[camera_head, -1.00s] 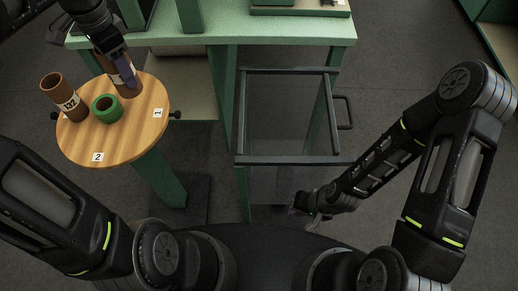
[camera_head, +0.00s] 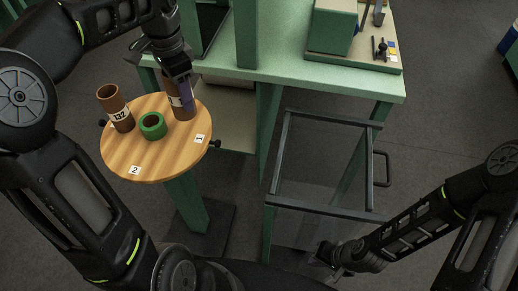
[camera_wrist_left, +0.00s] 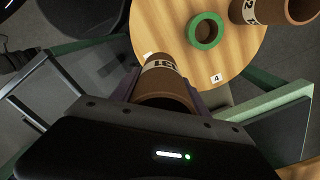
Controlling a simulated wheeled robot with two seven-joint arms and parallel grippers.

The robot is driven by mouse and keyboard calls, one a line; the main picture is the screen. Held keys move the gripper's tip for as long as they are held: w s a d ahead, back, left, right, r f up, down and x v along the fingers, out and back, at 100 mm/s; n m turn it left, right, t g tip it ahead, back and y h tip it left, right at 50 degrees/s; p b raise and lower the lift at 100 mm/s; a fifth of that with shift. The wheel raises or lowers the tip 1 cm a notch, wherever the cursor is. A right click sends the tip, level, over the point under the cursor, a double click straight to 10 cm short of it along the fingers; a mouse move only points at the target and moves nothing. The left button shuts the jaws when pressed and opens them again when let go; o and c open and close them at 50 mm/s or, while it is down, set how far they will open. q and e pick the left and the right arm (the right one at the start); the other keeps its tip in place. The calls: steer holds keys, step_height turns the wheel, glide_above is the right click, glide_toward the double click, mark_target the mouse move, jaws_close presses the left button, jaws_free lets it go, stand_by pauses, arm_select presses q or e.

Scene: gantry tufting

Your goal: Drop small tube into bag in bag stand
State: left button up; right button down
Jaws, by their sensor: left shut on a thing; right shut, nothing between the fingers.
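A brown tube (camera_head: 183,108) with a white label is between the fingers of my left gripper (camera_head: 179,84), which is shut on it. It is upright at the right part of the round wooden table (camera_head: 155,170); I cannot tell whether its base touches the top. In the left wrist view the held tube (camera_wrist_left: 165,92) shows its open end. A short green tube (camera_head: 153,125) and a brown tube marked 132 (camera_head: 117,110) stand to its left. The bag stand (camera_head: 325,209) is a dark frame with a see-through bag (camera_head: 315,165). My right gripper (camera_head: 324,254) is shut and empty, low beside the stand's front.
A green workbench (camera_head: 330,82) runs behind the table and stand, with a tray of tools (camera_head: 355,60) at its right. A green post (camera_head: 246,35) rises from the bench. Number cards lie on the round table.

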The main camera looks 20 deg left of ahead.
arm_select(q)
steer(key=w+d+f+n, duration=0.1)
steer(key=d, duration=0.1)
steer(key=w+d+f+n, duration=0.1)
steer(key=w+d+f, duration=0.1)
steer(key=d, duration=0.1)
steer(key=w+d+f+n, duration=0.1)
steer(key=w+d+f, duration=0.1)
steer(key=shift+d, duration=0.15)
steer(key=w+d+f+n, duration=0.1)
steer(key=d, duration=0.1)
steer(key=w+d+f+n, duration=0.1)
steer(key=d+f, duration=0.1)
steer(key=d, duration=0.1)
steer(key=w+d+f+n, duration=0.1)
steer(key=d+f+n, duration=0.1)
steer(key=d, duration=0.1)
steer(key=shift+d+f, duration=0.15)
steer(key=shift+d, duration=0.05)
